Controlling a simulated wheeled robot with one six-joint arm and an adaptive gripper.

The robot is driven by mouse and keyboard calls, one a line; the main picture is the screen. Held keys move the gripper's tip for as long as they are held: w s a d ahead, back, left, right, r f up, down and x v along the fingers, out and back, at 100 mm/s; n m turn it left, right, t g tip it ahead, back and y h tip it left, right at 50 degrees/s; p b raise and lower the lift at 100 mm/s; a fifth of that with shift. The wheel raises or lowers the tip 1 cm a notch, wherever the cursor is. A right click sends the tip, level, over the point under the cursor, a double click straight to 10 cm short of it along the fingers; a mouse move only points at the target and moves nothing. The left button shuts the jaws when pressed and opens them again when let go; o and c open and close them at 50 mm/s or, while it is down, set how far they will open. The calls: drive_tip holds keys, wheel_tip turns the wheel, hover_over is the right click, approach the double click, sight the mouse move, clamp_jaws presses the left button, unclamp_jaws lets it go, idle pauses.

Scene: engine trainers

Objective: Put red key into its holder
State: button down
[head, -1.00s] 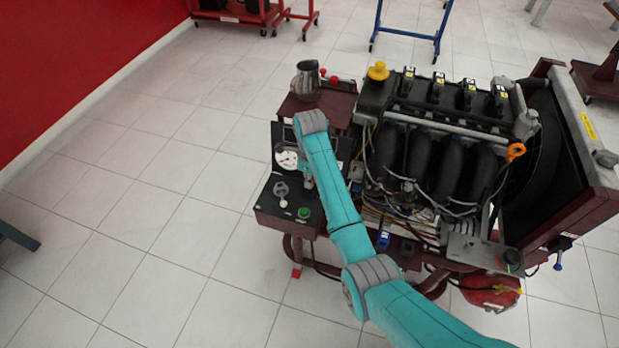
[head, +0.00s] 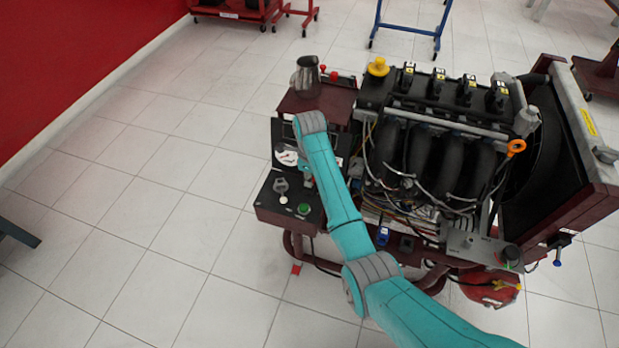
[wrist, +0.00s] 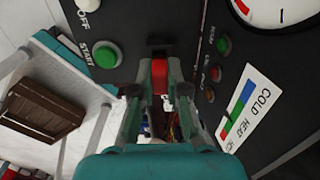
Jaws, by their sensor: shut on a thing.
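The red key (wrist: 159,76) is between the fingertips of my gripper (wrist: 158,93) in the wrist view, and the gripper is shut on it. The key's far end is close to a small black block with a slot (wrist: 158,46) on the dark control panel, which looks like its holder. I cannot tell whether the key touches it or is inside it. In the head view my gripper (head: 306,176) is over the panel and mostly hidden by my arm; the key cannot be made out there.
The engine (head: 440,140) stands right of the panel. A metal jug (head: 307,76) stands behind.

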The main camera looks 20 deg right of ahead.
drive_tip(key=shift+f, duration=0.7)
drive_tip(key=c, duration=0.8)
unclamp_jaws()
drive_tip(key=shift+o, duration=0.2)
drive_tip(key=shift+r, duration=0.15)
drive_tip(key=shift+r, duration=1.4)
drive_tip(key=shift+r, duration=0.1)
drive_tip(key=shift+r, duration=2.4)
drive_tip(key=shift+s, duration=0.1)
